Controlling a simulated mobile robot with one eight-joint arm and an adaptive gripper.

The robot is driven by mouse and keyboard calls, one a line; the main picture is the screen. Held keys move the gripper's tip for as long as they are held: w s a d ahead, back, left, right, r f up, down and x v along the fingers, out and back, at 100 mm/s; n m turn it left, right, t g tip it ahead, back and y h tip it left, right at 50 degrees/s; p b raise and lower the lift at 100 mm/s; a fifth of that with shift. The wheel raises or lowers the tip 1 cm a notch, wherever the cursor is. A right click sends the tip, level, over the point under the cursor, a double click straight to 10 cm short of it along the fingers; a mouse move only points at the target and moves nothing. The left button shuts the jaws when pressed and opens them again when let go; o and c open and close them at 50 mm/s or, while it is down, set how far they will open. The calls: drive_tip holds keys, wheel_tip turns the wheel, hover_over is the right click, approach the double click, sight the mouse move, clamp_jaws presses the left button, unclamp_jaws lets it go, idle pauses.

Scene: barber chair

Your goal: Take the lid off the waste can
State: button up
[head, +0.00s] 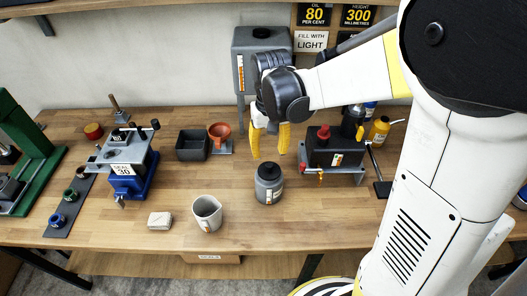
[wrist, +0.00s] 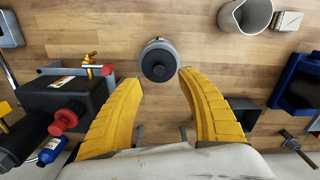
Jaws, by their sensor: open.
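The waste can, a small grey can (head: 268,190), stands upright on the wooden bench near its middle. Its dark round lid (head: 269,172) is on top of it. The wrist view shows the lid (wrist: 159,65) from above, with the grey rim of the can around it. My gripper (head: 269,153) has two yellow fingers, spread apart and empty. In the head view the fingers point down just behind and above the can. In the wrist view the can lies just beyond the gap between the fingertips. I see no contact between fingers and lid.
A black box with a red knob (head: 323,150) stands right of the can. A light grey cup (head: 207,213) and a pale block (head: 160,220) are to the left. The bench in front of the can is clear.

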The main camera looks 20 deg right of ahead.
sight(269, 165)
drive_tip(key=shift+f, duration=0.85)
drive_tip(key=f, duration=0.2)
drive_tip(key=f+b, duration=0.1)
drive_tip(key=f, duration=0.1)
drive_tip(key=f+b, duration=0.1)
drive_tip(key=f, duration=0.1)
drive_tip(key=shift+w+d+f, duration=0.1)
drive_tip(key=shift+w+d, duration=0.05)
drive_tip(key=shift+w, duration=0.15)
clamp_jaws()
